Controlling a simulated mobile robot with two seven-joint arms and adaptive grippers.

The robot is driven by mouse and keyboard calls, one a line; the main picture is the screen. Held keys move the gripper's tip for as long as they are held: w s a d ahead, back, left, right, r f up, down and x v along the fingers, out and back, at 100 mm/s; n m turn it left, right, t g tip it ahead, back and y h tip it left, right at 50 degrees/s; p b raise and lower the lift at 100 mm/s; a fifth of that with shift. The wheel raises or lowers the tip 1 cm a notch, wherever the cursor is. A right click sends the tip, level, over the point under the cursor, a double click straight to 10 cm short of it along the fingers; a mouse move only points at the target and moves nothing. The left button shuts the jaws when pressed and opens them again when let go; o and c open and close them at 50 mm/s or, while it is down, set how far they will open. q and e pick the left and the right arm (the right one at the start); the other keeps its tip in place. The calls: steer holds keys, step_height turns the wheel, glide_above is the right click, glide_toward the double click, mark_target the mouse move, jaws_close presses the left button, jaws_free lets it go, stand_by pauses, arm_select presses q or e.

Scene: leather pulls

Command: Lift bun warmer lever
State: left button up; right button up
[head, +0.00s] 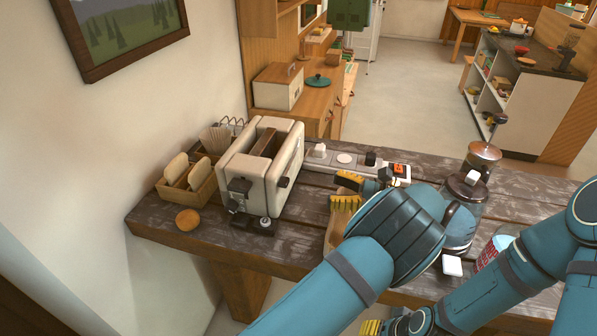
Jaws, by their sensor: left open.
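The bun warmer, a cream toaster-like box (284,160) with long top slots, stands on the dark wooden table at the left. A dark lever-like block (239,187) sticks out of its near end, and a smaller dark handle (284,182) sits on its right side. I cannot tell for sure which one is the lever. My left gripper (345,191), with yellow ribbed fingertips, is open and empty, to the right of the bun warmer and apart from it. My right gripper (371,327) shows only in part at the bottom edge; its jaw state is not clear.
A wooden bin with bread slices (187,183) and a round bun (187,219) are left of the bun warmer. A power strip (345,160) lies behind my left gripper. A glass press (461,214) and a white cube (452,265) are at the right.

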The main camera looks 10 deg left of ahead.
mark_target(288, 181)
arm_select(q)
steer(key=a+p, duration=0.1)
steer(key=a, duration=1.1)
steer(key=shift+w+a, duration=0.1)
steer(key=shift+w, duration=0.05)
jaws_close()
